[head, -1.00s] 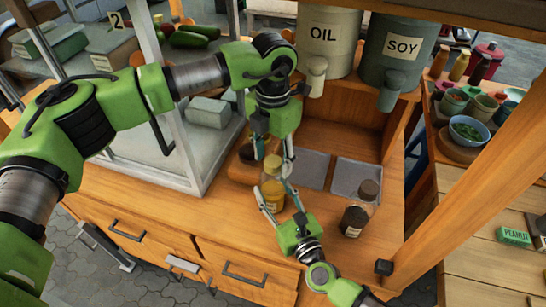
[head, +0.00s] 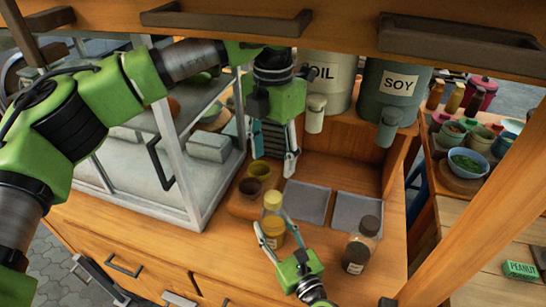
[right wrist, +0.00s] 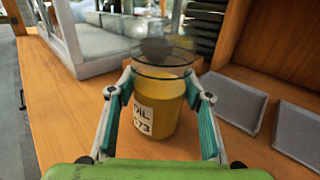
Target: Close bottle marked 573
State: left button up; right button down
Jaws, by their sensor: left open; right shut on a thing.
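The bottle (head: 272,222), a glass jar of yellow oil, stands upright on the wooden counter. In the right wrist view its label (right wrist: 143,118) reads "OIL" and ends in "73"; the first digit is unclear. Its upper part is clear glass, and I see no lid on it there. My right gripper (head: 273,226) is shut around its sides; both fingers also show in the right wrist view (right wrist: 158,100). My left gripper (head: 273,160) is open and empty, above and behind the bottle.
A dark-capped bottle (head: 361,245) stands to the right. Two grey trays (head: 306,201) (head: 356,212) lie behind. OIL (head: 325,85) and SOY (head: 392,95) dispensers are at the back. A glass case (head: 180,165) stands left; a wooden post (head: 480,210) stands right.

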jog(key=c, duration=1)
grip_release()
jog(key=v, duration=1.2)
